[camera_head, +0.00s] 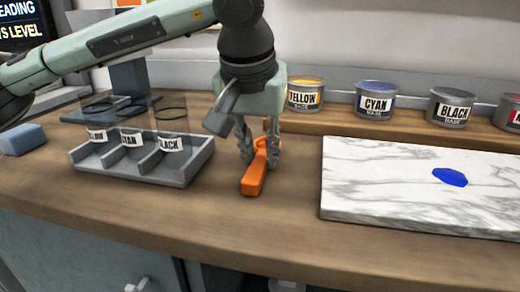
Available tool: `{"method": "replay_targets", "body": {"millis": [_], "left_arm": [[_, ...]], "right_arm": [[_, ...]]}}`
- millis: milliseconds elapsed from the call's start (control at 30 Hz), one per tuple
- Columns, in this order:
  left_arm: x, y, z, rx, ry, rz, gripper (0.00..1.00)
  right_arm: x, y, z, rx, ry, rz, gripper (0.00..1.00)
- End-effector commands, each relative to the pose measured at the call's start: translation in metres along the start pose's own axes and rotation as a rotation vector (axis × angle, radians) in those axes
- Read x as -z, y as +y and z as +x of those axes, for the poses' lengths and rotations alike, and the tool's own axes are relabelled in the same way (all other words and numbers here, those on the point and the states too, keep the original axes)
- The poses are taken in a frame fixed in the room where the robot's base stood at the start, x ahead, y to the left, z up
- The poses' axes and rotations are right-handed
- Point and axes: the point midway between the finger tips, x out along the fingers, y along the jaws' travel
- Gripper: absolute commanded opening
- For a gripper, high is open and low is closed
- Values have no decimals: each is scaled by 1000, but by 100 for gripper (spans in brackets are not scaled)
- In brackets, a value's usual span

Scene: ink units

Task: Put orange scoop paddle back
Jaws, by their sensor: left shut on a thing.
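The orange scoop paddle (255,177) is in the middle of the camera_head view, between the grey rack and the marble slab. Its front end points toward the counter's front edge, and its rear part is partly hidden by my fingers. My left gripper (259,160) comes down from above and is shut on the paddle. The paddle is at or just above the wooden counter; I cannot tell whether it touches. My right gripper is not in view.
A grey rack (190,177) with labelled clear containers stands left of the gripper. A white marble slab (380,206) with a blue ink blob (450,177) lies to the right. A blue block (24,140) lies far left.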

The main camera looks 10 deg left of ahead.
Motion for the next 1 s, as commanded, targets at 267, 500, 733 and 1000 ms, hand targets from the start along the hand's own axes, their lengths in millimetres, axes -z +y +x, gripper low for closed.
{"method": "replay_targets", "body": {"millis": [267,500,733,1000], "left_arm": [[0,0,1,0,0,0,23],[0,0,0,0,0,0,40],[0,0,-1,0,0,0,40],[1,1,-43,-2,4,2,40]], "right_arm": [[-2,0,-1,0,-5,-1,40],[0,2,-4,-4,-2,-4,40],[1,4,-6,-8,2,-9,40],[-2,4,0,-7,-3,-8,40]]}}
